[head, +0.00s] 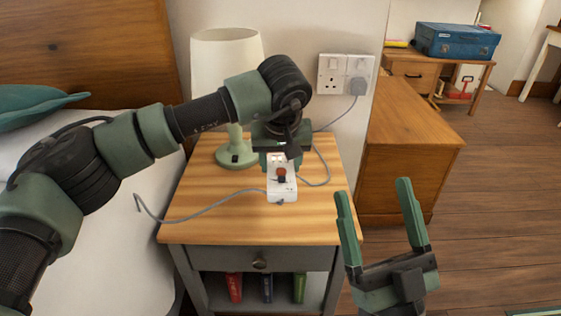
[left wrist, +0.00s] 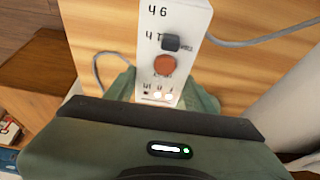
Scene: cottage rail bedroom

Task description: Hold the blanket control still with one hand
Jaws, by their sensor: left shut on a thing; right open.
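The blanket control (head: 282,190) is a white box with a red-brown round knob and a dark square slider. It lies on the wooden bedside table (head: 200,205), and grey cables run from it. It also shows in the left wrist view (left wrist: 190,25), with small lit marks near its lower end. My left gripper (head: 280,160) is shut on the control's far end, fingers on either side. Its fingertips are partly hidden by the wrist. My right gripper (head: 378,215) is open and empty, in front of the table's right side.
A cream lamp (head: 226,55) with a green base stands behind my left arm. A wall socket (head: 345,74) holds a plug. A bed (head: 90,240) is at left, a wooden cabinet (head: 405,140) at right. Several books (head: 267,288) stand on the shelf below. The table's front left is mostly clear.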

